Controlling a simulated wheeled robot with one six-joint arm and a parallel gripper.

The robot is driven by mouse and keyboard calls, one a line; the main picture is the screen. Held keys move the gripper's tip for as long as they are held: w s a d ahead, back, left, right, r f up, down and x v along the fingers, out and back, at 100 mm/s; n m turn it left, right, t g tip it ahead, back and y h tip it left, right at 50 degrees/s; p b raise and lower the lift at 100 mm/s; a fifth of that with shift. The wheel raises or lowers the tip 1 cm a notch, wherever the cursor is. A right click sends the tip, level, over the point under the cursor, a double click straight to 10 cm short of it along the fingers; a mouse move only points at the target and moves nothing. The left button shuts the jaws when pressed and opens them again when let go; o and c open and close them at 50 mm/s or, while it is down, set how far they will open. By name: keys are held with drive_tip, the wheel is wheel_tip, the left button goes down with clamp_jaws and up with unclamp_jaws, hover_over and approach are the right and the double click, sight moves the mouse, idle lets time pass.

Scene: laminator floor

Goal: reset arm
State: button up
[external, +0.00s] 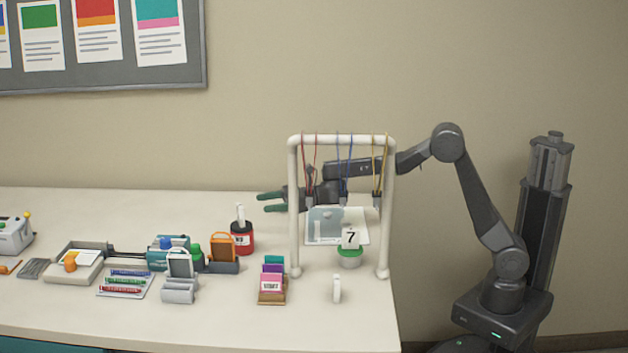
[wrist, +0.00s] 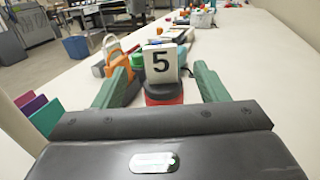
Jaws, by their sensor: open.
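My gripper (external: 268,203) has green fingers and points left above the table, behind a white pipe rack (external: 293,215). My arm reaches in from the right, stretched out behind the rack. In the wrist view my gripper (wrist: 163,84) is open, its two green fingers wide apart with nothing between them. A red pot (external: 242,241) stands ahead of and below the fingers.
Cords with dark clips hang from the rack, near my arm. A green-topped pot with a card marked 7 (external: 351,238) stands under it. A card holder (external: 271,285), an orange tag (external: 222,245) and a marker tray (external: 126,283) stand to the left. The table's front right is mostly clear.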

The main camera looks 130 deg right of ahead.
sight(239, 205)
drive_tip(key=p+x, duration=0.1)
drive_tip(key=x, duration=0.8)
drive_tip(key=shift+w+d, duration=0.1)
drive_tip(key=shift+w, duration=0.05)
drive_tip(key=shift+r+p, duration=0.75)
drive_tip(key=shift+r, duration=0.4)
drive_tip(key=shift+f, duration=0.1)
